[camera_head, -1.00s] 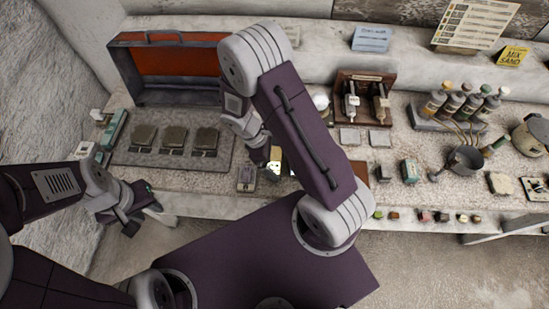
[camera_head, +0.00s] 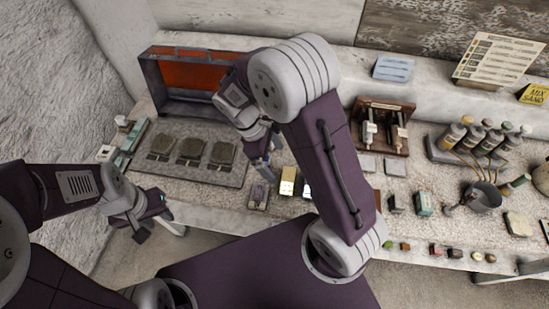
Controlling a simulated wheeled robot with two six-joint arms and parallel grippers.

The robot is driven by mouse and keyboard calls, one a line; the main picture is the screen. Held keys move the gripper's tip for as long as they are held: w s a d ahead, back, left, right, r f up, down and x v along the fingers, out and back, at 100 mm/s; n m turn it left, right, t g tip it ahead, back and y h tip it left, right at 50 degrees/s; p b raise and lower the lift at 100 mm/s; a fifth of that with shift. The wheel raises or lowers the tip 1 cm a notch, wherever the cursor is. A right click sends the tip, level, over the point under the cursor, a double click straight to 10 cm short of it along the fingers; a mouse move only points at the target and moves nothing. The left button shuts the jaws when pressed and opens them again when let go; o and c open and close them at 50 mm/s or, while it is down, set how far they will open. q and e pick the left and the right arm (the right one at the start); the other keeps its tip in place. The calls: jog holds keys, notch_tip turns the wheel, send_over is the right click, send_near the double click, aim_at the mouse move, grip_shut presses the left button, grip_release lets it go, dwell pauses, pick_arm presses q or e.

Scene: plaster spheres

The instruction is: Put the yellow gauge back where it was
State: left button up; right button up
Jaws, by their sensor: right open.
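A small yellow gauge (camera_head: 288,187) with a pale lower part sits on the counter near its front edge.
A grey tray (camera_head: 222,173) with several dark square pads lies to the left. An open orange-lined case (camera_head: 190,77) stands behind it. A wooden stand (camera_head: 382,126), bottles (camera_head: 470,134) and a pot (camera_head: 483,196) are to the right. My right arm hides part of the counter.

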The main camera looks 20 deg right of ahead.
jog(key=s+d+r+m+t+y, duration=0.1)
jog(key=s+m+t+y, duration=0.2)
jog(key=m, duration=0.9)
jog(key=s+y, duration=0.1)
jog(key=s, duration=0.2)
jog(key=shift+s+d+r+t, duration=0.2)
jog(key=shift+d+t, duration=0.1)
jog(key=shift+d, duration=0.05)
jog(key=shift+s, duration=0.1)
